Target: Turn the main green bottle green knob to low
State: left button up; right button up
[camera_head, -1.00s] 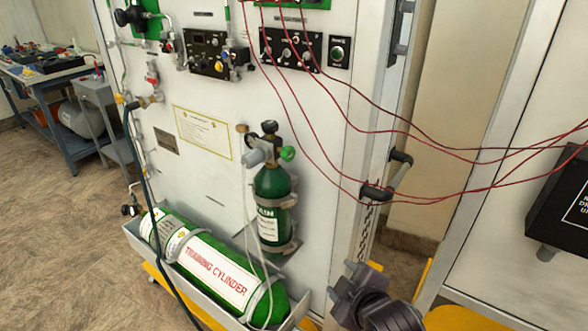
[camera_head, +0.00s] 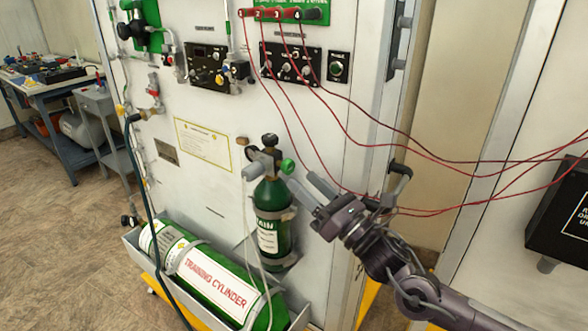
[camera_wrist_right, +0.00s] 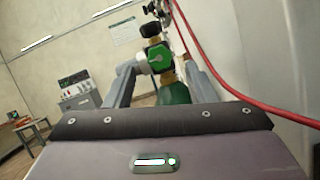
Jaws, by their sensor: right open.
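The upright main green bottle (camera_head: 272,218) is strapped to the white panel, with a valve assembly on top. Its green knob (camera_head: 288,166) faces right in the head view. In the right wrist view the green knob (camera_wrist_right: 160,59) shows face-on, with a light mark across it, between the two fingers and beyond them. My right gripper (camera_head: 299,182) is open and empty, just right of the bottle's neck and a little below the knob. Its fingers look apart from the knob, though the exact gap is hard to judge. My left gripper is not in view.
Red cables (camera_head: 330,120) hang from the panel top and pass close above my right gripper; one also crosses the right wrist view (camera_wrist_right: 250,102). A black handle (camera_head: 400,178) sits on the panel's right edge. A training cylinder (camera_head: 215,275) lies in a tray below.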

aim_at(291, 169)
jog(key=shift+p+x, duration=0.35)
jog(key=shift+x, duration=1.85)
jog(key=c, duration=1)
